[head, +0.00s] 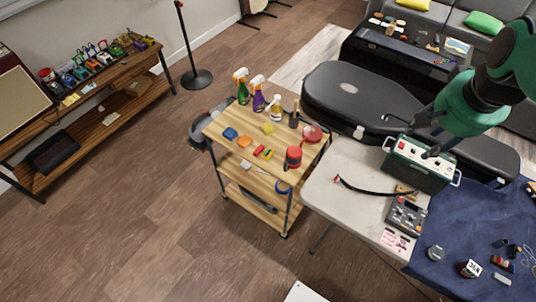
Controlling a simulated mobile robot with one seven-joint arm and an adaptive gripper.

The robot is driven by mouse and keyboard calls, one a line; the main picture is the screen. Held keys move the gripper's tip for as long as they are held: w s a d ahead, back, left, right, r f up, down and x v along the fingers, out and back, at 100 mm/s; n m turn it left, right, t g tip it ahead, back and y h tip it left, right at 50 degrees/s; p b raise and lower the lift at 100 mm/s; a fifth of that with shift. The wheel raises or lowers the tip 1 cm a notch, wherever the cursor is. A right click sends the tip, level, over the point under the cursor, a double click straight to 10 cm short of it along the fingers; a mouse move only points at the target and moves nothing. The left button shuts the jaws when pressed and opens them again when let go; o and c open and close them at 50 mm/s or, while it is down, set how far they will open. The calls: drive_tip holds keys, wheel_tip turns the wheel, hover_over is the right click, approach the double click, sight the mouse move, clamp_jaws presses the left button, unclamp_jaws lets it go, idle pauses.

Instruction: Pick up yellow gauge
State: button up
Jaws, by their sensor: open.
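I cannot tell for sure which item is the yellow gauge. A small flat yellow piece (268,128) lies on the top shelf of the wooden cart (217,135), among small colored items, and may be it. Another small yellowish item (404,189) lies on the white table (331,204) by the green box. My gripper (407,136) is at the upper right on the end of my green arm. Its dark fingers are spread and look empty, above or in front of the green box (418,165). The yellow piece on the cart is well to its left, apart from it.
Spray bottles (258,98) and a red-and-black can (293,157) stand on the cart. A black guitar case (360,98) lies behind. A red-tipped cable (365,188) and a grey pedal unit (405,215) lie on the white table.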

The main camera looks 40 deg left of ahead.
drive_tip(key=w+a+f+g, duration=0.1)
drive_tip(key=w+a+f, duration=0.2)
drive_tip(key=a, duration=0.3)
drive_tip(key=w+a+f, duration=0.3)
drive_tip(key=w+a, duration=0.1)
drive_tip(key=a, duration=0.3)
drive_tip(key=g+h+p, duration=0.1)
drive_tip(key=g+p, duration=0.1)
hover_over(269, 153)
wheel_tip(269, 153, down, 28)
drive_tip(key=shift+f, duration=0.15)
drive_tip(key=shift+f+b, duration=0.4)
drive_tip(key=shift+f, duration=3.9)
